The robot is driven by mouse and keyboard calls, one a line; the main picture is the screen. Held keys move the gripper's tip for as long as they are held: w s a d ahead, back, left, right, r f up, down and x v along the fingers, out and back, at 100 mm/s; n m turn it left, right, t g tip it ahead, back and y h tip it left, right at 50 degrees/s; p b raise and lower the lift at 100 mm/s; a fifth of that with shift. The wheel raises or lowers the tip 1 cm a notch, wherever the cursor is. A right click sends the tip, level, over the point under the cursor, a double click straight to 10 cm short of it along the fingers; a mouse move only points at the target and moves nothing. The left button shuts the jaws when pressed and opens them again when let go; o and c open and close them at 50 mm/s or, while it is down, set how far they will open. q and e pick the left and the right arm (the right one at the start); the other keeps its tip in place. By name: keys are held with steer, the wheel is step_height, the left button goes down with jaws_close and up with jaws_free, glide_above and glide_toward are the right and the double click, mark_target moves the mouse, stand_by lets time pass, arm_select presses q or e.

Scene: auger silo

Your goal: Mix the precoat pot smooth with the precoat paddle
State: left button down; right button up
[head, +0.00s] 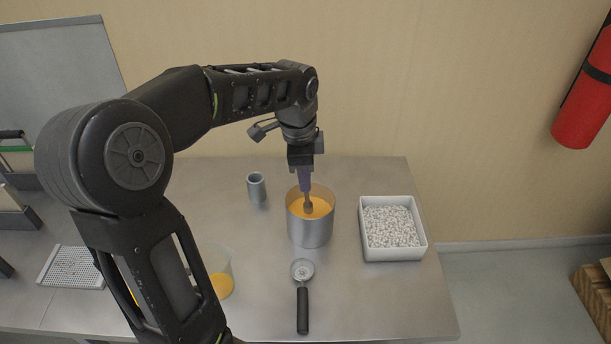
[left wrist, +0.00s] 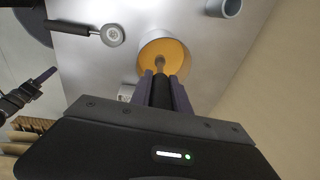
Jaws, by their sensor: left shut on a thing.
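The precoat pot (head: 310,228) is a steel cylinder holding orange liquid, standing on the steel table at the centre of the head view. It also shows in the left wrist view (left wrist: 148,48). My left gripper (head: 304,182) is above the pot, pointing down, shut on the precoat paddle (head: 308,207). The paddle's shaft goes down inside the pot to the orange liquid; its lower end is hidden in the liquid. In the left wrist view the paddle (left wrist: 159,75) runs from between the fingers into the pot. My right gripper is not seen in the head view.
A white bin of pale pellets (head: 392,254) stands right of the pot. A grey cup (head: 257,188) stands behind left. A black-handled scoop (head: 303,300) lies in front. A clear beaker with orange liquid (head: 218,268) is partly behind my left arm. A perforated tray (head: 72,268) lies far left.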

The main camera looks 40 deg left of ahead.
arm_select(q)
steer(key=shift+s+d+r+p, duration=0.1)
steer(key=shift+s+r+p, duration=0.15)
steer(key=shift+r+p, duration=1)
steer(key=shift+s+r+p, duration=0.2)
steer(key=shift+r+p, duration=0.5)
steer(key=shift+r, duration=1.05)
step_height(320, 180, up, 2)
steer(key=shift+r+p, duration=0.1)
steer(key=shift+p, duration=0.35)
steer(key=shift+r, duration=0.9)
